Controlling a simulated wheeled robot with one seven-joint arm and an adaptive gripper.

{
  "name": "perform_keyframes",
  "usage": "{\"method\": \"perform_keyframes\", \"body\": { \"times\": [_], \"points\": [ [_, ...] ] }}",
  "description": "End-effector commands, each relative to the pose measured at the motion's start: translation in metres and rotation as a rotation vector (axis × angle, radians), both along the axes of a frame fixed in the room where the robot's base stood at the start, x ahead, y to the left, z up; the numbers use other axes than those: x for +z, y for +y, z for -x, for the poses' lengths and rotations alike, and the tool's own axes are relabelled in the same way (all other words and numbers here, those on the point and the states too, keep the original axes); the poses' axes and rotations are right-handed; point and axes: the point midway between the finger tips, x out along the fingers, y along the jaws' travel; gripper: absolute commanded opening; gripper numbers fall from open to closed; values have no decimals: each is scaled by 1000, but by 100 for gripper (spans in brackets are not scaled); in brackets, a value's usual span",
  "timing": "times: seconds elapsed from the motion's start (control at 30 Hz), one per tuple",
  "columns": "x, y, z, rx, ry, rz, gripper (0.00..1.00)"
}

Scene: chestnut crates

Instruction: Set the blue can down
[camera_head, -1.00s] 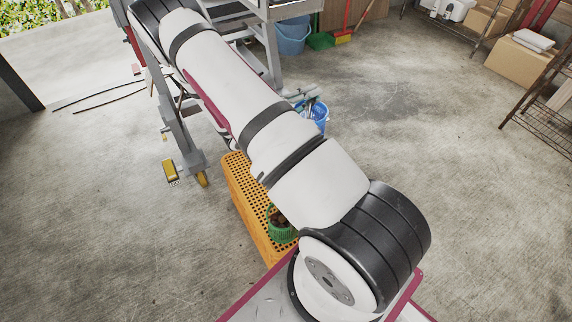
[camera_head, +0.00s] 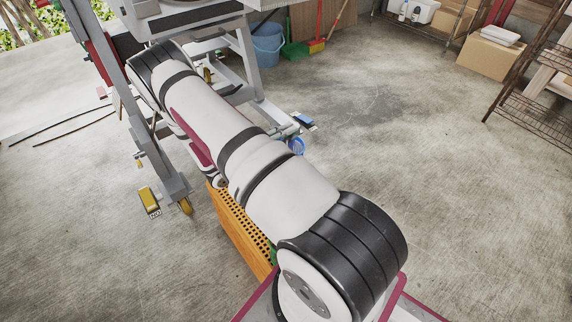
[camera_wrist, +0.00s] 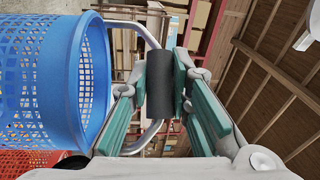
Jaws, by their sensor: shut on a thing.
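The blue can (camera_wrist: 45,85), with a mesh wall, fills the left of the wrist view. A bent metal handle with a dark grip (camera_wrist: 160,85) stands out beside it and appears to belong to it. My gripper (camera_wrist: 166,84) is shut on that dark grip, with its teal-padded fingers either side. In the head view a small piece of blue mesh (camera_head: 297,146) shows just past my arm, probably the same can. My arm hides the gripper there, and I cannot see the can's underside.
An orange perforated crate (camera_head: 240,228) stands below my arm, with a sliver of green (camera_head: 273,254) by it. A wheeled grey frame (camera_head: 165,165) stands left. A blue bucket (camera_head: 267,50) is at the back, a wire rack (camera_head: 535,110) at right. Red mesh (camera_wrist: 28,162) shows under the can.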

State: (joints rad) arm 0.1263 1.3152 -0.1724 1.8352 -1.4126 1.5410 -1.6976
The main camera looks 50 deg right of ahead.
Motion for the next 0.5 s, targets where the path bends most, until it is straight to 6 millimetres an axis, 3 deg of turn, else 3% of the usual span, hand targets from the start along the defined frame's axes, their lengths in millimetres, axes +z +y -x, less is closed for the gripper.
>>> {"method": "perform_keyframes", "body": {
  "times": [0.13, 0.5],
  "points": [
    [-32, 0, 1, -1, 2, 0, 0],
    [-73, 0, 1, -1, 2, 0, 0]
  ]
}}
